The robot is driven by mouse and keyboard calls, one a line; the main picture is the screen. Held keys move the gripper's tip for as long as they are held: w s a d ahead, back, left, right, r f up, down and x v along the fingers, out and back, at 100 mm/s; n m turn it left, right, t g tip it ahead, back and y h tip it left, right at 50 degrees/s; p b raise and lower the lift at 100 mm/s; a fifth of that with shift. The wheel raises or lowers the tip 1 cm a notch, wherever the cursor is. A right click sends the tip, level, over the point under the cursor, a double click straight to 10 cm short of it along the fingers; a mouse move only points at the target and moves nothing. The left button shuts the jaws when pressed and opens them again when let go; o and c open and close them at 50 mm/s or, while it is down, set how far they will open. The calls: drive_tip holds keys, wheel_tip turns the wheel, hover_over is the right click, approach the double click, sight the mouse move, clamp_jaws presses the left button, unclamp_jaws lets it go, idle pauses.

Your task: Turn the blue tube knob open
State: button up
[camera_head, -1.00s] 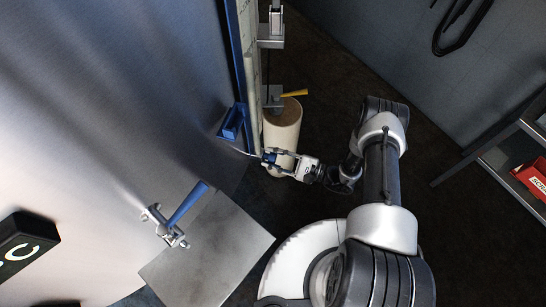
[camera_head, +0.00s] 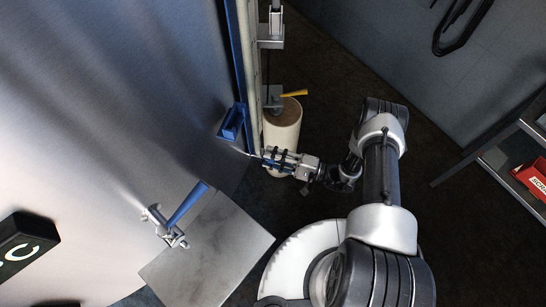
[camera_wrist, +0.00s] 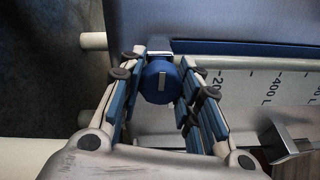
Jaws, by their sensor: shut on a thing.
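In the head view my gripper (camera_head: 271,158) is at the lower end of the tall tube and scale strip on the tank's edge. The knob is mostly hidden by the fingers there.
A pale cylinder (camera_head: 283,125) stands behind my gripper, below a yellow lever (camera_head: 294,94). A blue bracket (camera_head: 232,122) is close on the left. A blue-handled valve (camera_head: 187,204) and metal plate (camera_head: 207,255) are lower left. A shelf with a red box (camera_head: 534,176) is right.

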drive_tip(key=shift+n, duration=0.4)
drive_tip(key=o, duration=1.1)
drive_tip(key=v, duration=1.2)
